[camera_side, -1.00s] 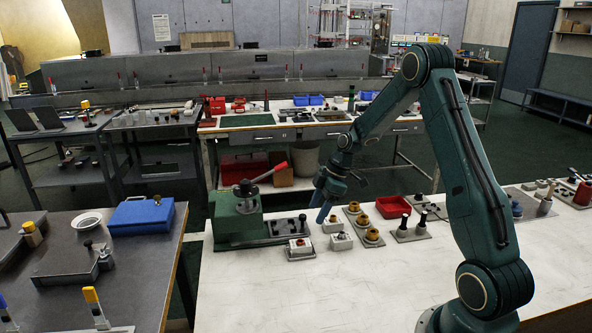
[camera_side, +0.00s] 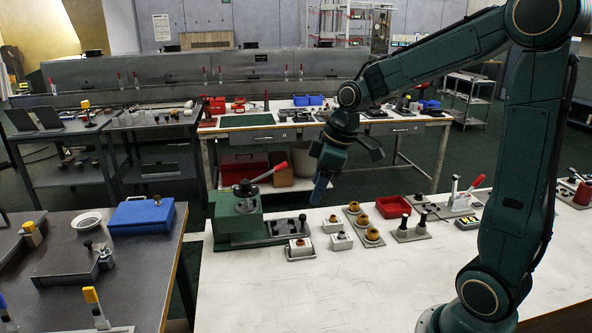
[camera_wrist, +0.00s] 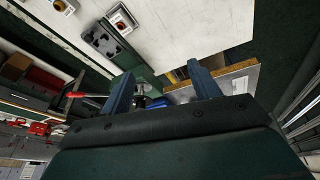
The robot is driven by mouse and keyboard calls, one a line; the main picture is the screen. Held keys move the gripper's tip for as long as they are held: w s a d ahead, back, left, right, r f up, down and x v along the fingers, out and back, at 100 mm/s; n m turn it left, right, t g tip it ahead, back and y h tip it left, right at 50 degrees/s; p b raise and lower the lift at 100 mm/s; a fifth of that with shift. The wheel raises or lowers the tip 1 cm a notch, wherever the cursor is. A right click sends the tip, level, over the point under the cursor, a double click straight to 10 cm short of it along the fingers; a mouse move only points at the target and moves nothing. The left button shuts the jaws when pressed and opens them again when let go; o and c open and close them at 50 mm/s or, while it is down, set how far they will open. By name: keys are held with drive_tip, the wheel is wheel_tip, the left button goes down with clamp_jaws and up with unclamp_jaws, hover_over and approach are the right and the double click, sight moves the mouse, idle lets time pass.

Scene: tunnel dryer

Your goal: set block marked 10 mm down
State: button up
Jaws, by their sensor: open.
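My gripper (camera_side: 319,190) is in the air above the far edge of the pale bench, behind the small blocks. In the wrist view its two blue fingers (camera_wrist: 162,88) are spread apart with no block between them. The wrist view shows a block with a red knob (camera_wrist: 121,20) and part of another (camera_wrist: 62,5). Their markings are too small to read, so I cannot tell which is the 10 mm block.
A green fixture with a red-handled lever (camera_side: 240,215) stands left of the blocks. Brass-coloured round pieces (camera_side: 372,234), a red tray (camera_side: 393,207) and black-knobbed pieces (camera_side: 420,225) stand to the right. The bench front (camera_side: 330,300) is clear.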

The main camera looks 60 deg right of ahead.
drive_tip(key=s+a+r+m+t, duration=0.1)
drive_tip(key=s+a, duration=0.3)
drive_tip(key=s, duration=0.5)
drive_tip(key=s+a+r+m+t+h, duration=0.1)
drive_tip(key=s+a+r+m, duration=0.3)
drive_tip(key=s, duration=0.5)
drive_tip(key=shift+a+r+m, duration=0.15)
drive_tip(key=shift+m, duration=0.15)
drive_tip(key=shift+w, duration=0.1)
idle(0.4)
